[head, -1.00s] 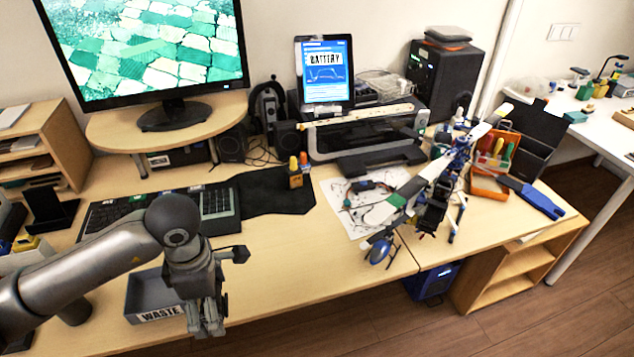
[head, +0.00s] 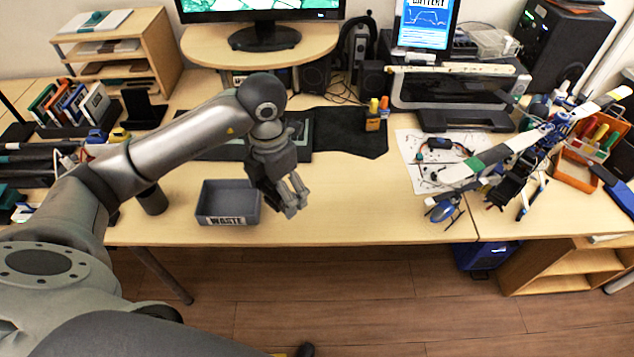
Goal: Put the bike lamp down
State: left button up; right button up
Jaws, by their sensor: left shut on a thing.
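My left gripper (head: 293,203) reaches in from the left and points down at the front part of the desk, just right of the grey waste tray. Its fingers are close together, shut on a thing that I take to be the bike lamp. The lamp is hidden by the fingers or too small and dark to make out, and I cannot tell whether it touches the desk. I see no other bike lamp on the desk. My right gripper is not in view.
The grey waste tray (head: 228,219) stands beside the gripper. A keyboard and a black mat (head: 340,135) lie behind. A model helicopter (head: 510,165) stands at the right. The desk (head: 365,205) is clear between gripper and helicopter, up to its front edge.

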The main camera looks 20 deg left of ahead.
pick_arm(q)
jog(key=w+f, duration=0.2)
jog(key=w, duration=0.1)
jog(key=w+d+f+p, duration=0.1)
jog(key=w+f, duration=0.2)
jog(key=w+d+f, duration=0.1)
jog(key=w+f, duration=0.1)
jog(key=w, duration=0.1)
jog(key=shift+d+f, duration=0.1)
jog(key=shift+f, duration=0.1)
jog(key=shift+w+d+f+p, duration=0.1)
jog(key=shift+w+f+p, duration=0.1)
jog(key=shift+f+p, duration=0.25)
notch_tip(320, 180, down, 2)
jog(key=shift+f+p, duration=0.25)
jog(key=shift+p, duration=0.05)
jog(key=shift+f, duration=0.15)
jog(key=shift+f, duration=0.1)
jog(key=shift+f, duration=0.15)
jog(key=o, duration=0.9)
